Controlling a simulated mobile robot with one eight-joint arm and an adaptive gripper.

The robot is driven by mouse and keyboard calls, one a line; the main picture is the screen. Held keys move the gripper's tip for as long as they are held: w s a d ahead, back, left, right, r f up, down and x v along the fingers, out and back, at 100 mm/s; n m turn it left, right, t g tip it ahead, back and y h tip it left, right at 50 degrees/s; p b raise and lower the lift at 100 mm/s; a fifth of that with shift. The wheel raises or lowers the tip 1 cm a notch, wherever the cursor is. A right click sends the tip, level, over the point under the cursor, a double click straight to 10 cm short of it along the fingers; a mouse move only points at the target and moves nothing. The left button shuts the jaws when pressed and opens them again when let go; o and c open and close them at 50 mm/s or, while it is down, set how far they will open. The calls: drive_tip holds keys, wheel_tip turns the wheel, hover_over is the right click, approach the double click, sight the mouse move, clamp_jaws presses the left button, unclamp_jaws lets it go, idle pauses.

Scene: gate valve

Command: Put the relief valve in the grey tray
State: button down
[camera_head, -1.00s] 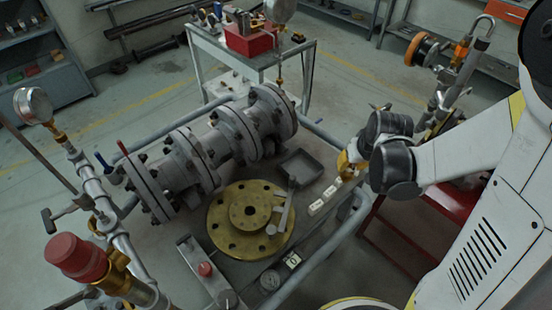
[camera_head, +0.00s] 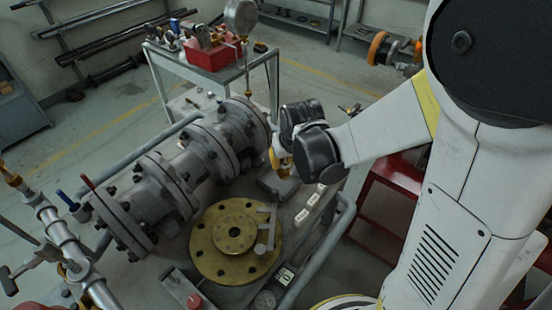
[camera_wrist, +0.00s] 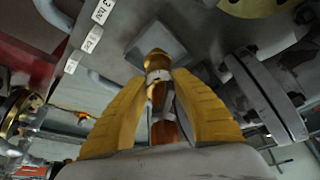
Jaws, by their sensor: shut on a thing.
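In the wrist view, the relief valve (camera_wrist: 156,60) is a brass piece with a silvery band, upright between the yellow fingers of my gripper (camera_wrist: 159,80). The fingers are shut on it, and its lower part is partly hidden between them. The small square grey tray (camera_wrist: 174,44) shows behind the valve's brass end; I cannot tell the gap between them. In the head view, my gripper (camera_head: 279,162) hangs by the tray (camera_head: 284,187), hiding part of it. The tray lies on the bench, right of the big flanged valve body.
The grey flanged valve body (camera_head: 190,158) stands left of my gripper. A round brass flange (camera_head: 213,255) with a grey tool on it lies nearer. White labels (camera_head: 312,204) lie right of the tray, beside a pipe rail (camera_head: 322,245). A red stand (camera_head: 395,190) is further right.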

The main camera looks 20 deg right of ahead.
drive_tip(key=shift+w+d+f+b, duration=0.15)
drive_tip(key=shift+w+f+b, duration=0.55)
drive_tip(key=shift+w+f, duration=0.55)
drive_tip(key=shift+w+d+f+b, duration=0.15)
drive_tip(key=shift+w+f+b, duration=0.65)
drive_tip(key=shift+f, duration=0.6)
drive_tip(key=shift+w+d+f+b, duration=0.15)
drive_tip(key=shift+w+f+b, duration=0.4)
drive_tip(key=shift+w+f, duration=0.75)
drive_tip(key=shift+s, duration=0.1)
drive_tip(key=shift+f, duration=0.2)
drive_tip(key=c, duration=1.1)
unclamp_jaws()
drive_tip(key=shift+c, duration=0.2)
